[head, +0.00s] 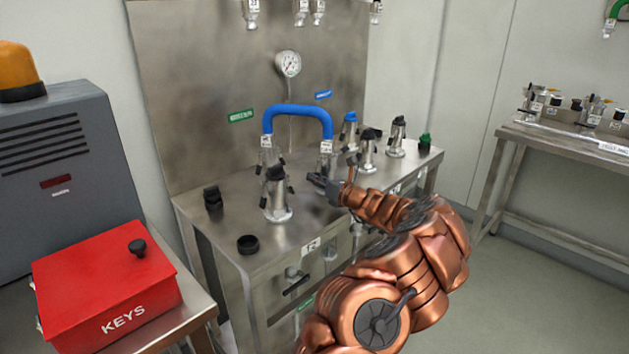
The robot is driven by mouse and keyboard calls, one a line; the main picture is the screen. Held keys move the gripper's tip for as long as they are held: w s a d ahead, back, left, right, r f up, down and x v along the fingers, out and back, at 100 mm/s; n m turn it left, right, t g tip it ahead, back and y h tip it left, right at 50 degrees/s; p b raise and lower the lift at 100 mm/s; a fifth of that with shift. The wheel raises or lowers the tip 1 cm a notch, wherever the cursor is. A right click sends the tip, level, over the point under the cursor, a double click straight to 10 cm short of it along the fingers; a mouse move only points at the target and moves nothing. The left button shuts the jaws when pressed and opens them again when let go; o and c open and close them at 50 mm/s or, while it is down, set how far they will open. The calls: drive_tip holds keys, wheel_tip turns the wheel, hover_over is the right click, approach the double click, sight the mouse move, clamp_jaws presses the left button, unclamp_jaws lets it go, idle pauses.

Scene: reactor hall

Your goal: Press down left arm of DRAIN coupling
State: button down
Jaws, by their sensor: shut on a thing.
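Several metal couplings with dark arms stand on the steel bench; their small labels are too small to read, so I cannot tell which is DRAIN. A blue hose (298,109) arches between two couplings, its left end fitting (268,156) and its right end fitting (326,158). A black-capped coupling (276,197) stands in front, left of my gripper. My gripper (318,181) is low over the bench, just at the foot of the hose's right end. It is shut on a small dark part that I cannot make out. Its fingers partly hide that fitting's base.
More couplings, one blue-topped (349,130) and one black-topped (368,152), stand to the right, behind my gripper. A loose black cap (248,244) lies at the bench (225,232) front left. A red KEYS box (105,285) stands at lower left. A pressure gauge (288,64) is on the back panel.

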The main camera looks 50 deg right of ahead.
drive_tip(key=shift+d+r, duration=0.1)
drive_tip(key=c, duration=1.3)
unclamp_jaws()
drive_tip(key=shift+o, duration=0.2)
drive_tip(key=shift+s, duration=0.1)
drive_tip(key=shift+s, duration=3.2)
drive_tip(key=shift+s+a, duration=0.25)
drive_tip(key=shift+s, duration=0.4)
